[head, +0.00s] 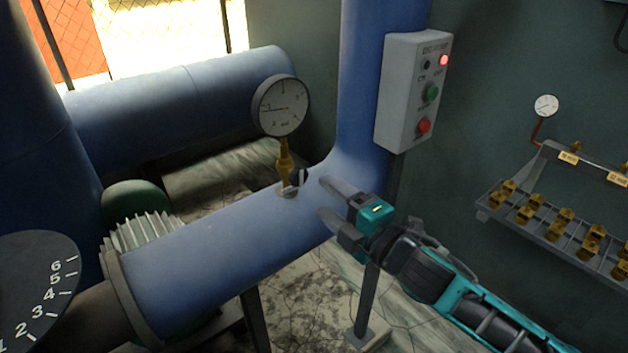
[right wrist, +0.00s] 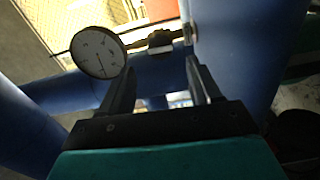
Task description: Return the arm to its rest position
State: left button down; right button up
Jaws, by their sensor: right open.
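My right gripper (head: 328,200) reaches in from the lower right in the head view. It is open and empty, with its two fingers pointing left toward the gauge stem on the blue pipe (head: 215,245). A round pressure gauge (head: 281,106) stands on a brass stem (head: 285,160), with a small dark valve handle (head: 298,178) at its foot. In the right wrist view the open fingers (right wrist: 160,85) point toward the gauge (right wrist: 97,52) and its stem. Nothing is between the fingers. I cannot tell if a finger touches the pipe. My left gripper is not in view.
A grey control box (head: 411,92) with a lit red lamp and green and red buttons is fixed by the vertical blue pipe (head: 365,80). A rack (head: 540,225) with several brass fittings is on the right wall. A numbered black dial (head: 35,290) is at lower left.

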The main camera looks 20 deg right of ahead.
jog(key=s+f+m+g+h, duration=0.2)
jog(key=s+f+m, duration=0.6)
jog(key=f, duration=0.4)
jog(key=s+f+m+g+h, duration=0.2)
jog(key=s+f+m+g, duration=0.2)
jog(key=s+f+m, duration=0.5)
notch_tip(320, 180, down, 3)
jog(key=shift+a+r+m, duration=0.15)
jog(key=shift+a+m, duration=0.25)
jog(key=shift+m, duration=0.4)
jog(key=shift+w, duration=0.1)
